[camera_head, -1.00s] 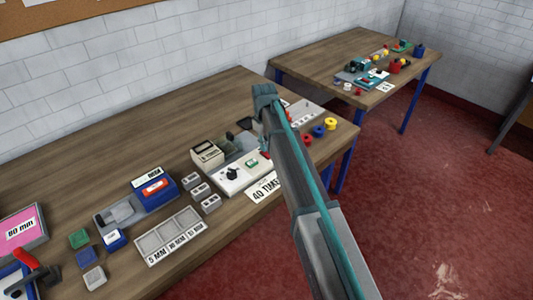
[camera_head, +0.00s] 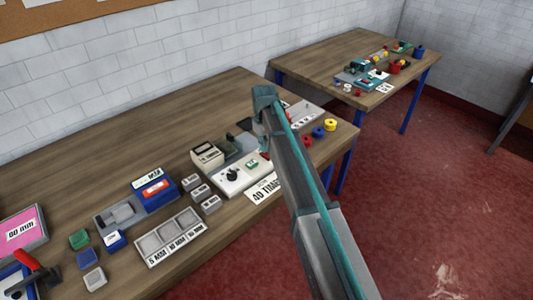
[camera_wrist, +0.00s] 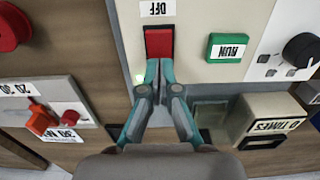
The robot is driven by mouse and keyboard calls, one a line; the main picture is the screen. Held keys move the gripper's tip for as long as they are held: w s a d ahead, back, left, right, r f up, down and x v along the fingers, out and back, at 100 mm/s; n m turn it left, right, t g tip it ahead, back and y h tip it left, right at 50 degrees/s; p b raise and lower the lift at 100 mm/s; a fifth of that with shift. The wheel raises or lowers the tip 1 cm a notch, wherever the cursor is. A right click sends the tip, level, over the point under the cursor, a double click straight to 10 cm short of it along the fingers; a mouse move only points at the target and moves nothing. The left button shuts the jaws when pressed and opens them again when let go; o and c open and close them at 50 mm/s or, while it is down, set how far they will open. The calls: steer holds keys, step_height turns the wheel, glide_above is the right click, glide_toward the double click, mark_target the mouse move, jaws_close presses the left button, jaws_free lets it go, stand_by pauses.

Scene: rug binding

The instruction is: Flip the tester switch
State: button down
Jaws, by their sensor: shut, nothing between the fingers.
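The tester's white panel (camera_head: 236,182) sits near the front edge of the near table, with a black knob (camera_head: 233,173) and a green button (camera_head: 252,164). In the wrist view, a red rocker switch (camera_wrist: 159,42) sits in a dark frame, with an OFF label beyond it. The green RUN button (camera_wrist: 227,47) is to its right. My gripper (camera_wrist: 153,66) is shut and empty, its fingertips at the switch's near edge and overlapping it in the picture. I cannot tell whether they touch. My arm hides the gripper in the head view.
A 40 TIMES card (camera_head: 264,190) lies before the tester. Grey blocks (camera_head: 201,191) and a three-compartment tray (camera_head: 170,237) stand to its left. Yellow (camera_head: 330,124) and blue (camera_head: 318,131) spools are to the right. A second table (camera_head: 330,52) stands behind.

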steer(key=shift+r+p, duration=1.6)
steer(key=shift+r, duration=1.45)
